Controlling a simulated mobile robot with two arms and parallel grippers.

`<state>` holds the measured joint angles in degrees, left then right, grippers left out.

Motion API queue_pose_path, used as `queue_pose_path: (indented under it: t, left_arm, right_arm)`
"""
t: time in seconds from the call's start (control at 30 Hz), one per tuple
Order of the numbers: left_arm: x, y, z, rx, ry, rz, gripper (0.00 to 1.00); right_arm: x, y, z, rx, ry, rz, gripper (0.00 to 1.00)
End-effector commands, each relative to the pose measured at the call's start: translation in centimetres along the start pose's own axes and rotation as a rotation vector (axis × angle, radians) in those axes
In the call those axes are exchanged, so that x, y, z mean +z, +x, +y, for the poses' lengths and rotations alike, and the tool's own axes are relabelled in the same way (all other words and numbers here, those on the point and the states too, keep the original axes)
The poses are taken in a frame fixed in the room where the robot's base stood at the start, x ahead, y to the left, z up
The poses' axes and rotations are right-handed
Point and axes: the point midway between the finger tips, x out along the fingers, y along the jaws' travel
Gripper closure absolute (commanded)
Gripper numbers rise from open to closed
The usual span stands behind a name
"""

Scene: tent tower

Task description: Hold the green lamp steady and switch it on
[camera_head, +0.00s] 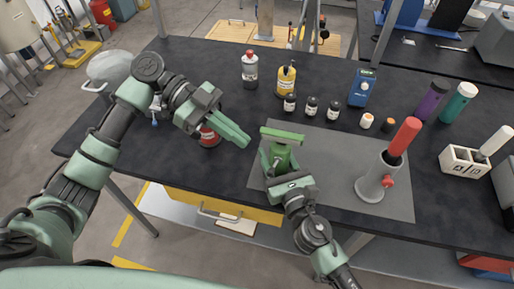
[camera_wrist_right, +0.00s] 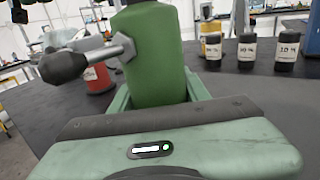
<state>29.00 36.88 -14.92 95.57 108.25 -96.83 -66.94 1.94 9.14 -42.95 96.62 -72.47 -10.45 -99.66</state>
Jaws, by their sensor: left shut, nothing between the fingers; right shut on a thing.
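The green lamp (camera_head: 281,157) stands near the left end of the grey mat, partly hidden by my right gripper (camera_head: 281,168). My right gripper is shut on it. In the right wrist view the green lamp (camera_wrist_right: 155,65) is a green cylinder between the fingers, its top cut off by the frame. A metal lever with a black knob (camera_wrist_right: 64,66) sticks out from its left side. I cannot tell whether the lamp is lit. My left gripper (camera_head: 247,142) is shut and empty, a little to the left of the lamp, apart from it.
A red labelled container (camera_head: 209,138) is beneath my left gripper. A grey holder with a red rod (camera_head: 374,184) stands on the mat (camera_head: 330,165) at right. Several small bottles (camera_head: 311,107) and a blue device (camera_head: 362,87) stand behind. The mat's middle is clear.

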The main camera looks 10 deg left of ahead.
Motion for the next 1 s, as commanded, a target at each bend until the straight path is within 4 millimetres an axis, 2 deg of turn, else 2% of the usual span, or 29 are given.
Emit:
queue_pose_path:
  t: [0.1, 0.2, 0.63, 0.7, 0.77, 1.0]
  left_arm:
    - [0.0, -1.6, -0.1, -0.001, -0.001, -0.001, 1.00]
    - [0.1, -2.3, 0.0, 0.001, -0.001, -0.001, 1.00]
    - [0.0, -2.5, 0.0, 0.001, 0.000, 0.000, 1.00]
    - [0.0, -2.5, 0.0, 0.001, 0.000, 0.000, 0.81]
    - [0.0, -2.5, 0.0, 0.001, 0.000, 0.000, 0.65]
    - [0.7, -1.4, -0.6, -0.068, -0.013, -0.002, 0.65]
  right_arm:
    - [0.0, 0.0, 0.0, 0.000, -0.001, 0.000, 1.00]
    - [0.0, 0.0, 0.0, 0.000, -0.001, 0.000, 1.00]
    - [0.0, 0.0, 0.0, -0.001, -0.001, 0.000, 1.00]
    - [0.0, 0.0, 0.0, -0.001, -0.001, 0.001, 1.00]
    - [0.0, 0.0, 0.0, -0.001, -0.001, 0.001, 1.00]
    - [-0.1, 0.0, 0.0, -0.001, -0.001, 0.001, 1.00]
